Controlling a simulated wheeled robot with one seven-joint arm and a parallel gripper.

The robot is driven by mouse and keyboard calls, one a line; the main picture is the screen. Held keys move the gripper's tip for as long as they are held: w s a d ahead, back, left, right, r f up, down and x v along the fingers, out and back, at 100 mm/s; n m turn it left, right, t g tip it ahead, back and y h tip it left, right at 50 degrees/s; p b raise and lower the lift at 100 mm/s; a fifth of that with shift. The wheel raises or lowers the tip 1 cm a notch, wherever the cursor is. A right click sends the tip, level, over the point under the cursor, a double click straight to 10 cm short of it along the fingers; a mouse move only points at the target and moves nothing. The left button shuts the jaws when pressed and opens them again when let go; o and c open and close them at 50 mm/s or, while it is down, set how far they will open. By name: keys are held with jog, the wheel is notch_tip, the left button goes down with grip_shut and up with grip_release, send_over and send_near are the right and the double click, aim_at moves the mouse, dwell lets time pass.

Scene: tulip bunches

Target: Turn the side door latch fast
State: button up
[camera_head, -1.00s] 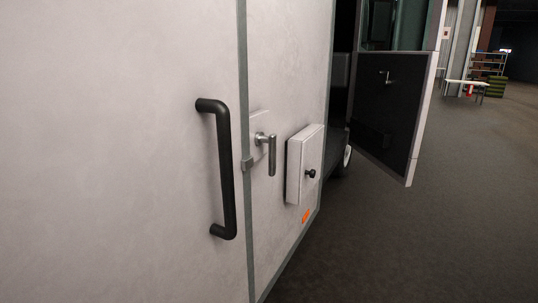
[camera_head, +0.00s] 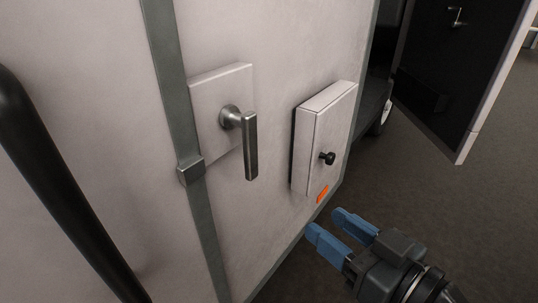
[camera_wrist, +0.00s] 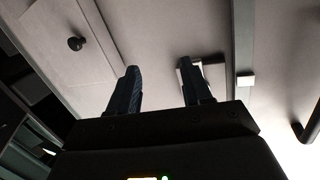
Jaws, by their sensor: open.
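The side door latch (camera_head: 250,147) is a silver lever on a pale plate (camera_head: 208,92), fixed to the white side wall. Its handle hangs straight down from a round hub. In the wrist view the latch plate (camera_wrist: 215,73) shows partly behind the right finger; the lever is hidden or too unclear to tell. My gripper (camera_head: 330,229) has blue fingers and is open and empty, below and to the right of the latch, apart from it. In the wrist view its two fingers (camera_wrist: 160,88) stand well apart.
A black door handle (camera_head: 58,178) is at the left, beyond a grey seam with a small square catch (camera_head: 190,170). A pale box (camera_head: 318,138) with a black knob (camera_head: 327,158) juts out right of the latch. An open dark door (camera_head: 455,65) stands behind. Floor at right is clear.

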aim_at(255, 153)
jog(key=w+a+r+n+g+y, duration=0.3)
jog(key=a+r+n+y, duration=0.25)
jog(key=r, duration=0.35)
jog(key=shift+m+h, duration=0.35)
jog(key=shift+h, duration=0.1)
jog(key=shift+p+x, duration=0.55)
jog(key=shift+x, duration=3.35)
jog(key=shift+s+a, duration=0.15)
jog(key=shift+s, duration=0.05)
jog(key=shift+c, duration=0.4)
grip_shut()
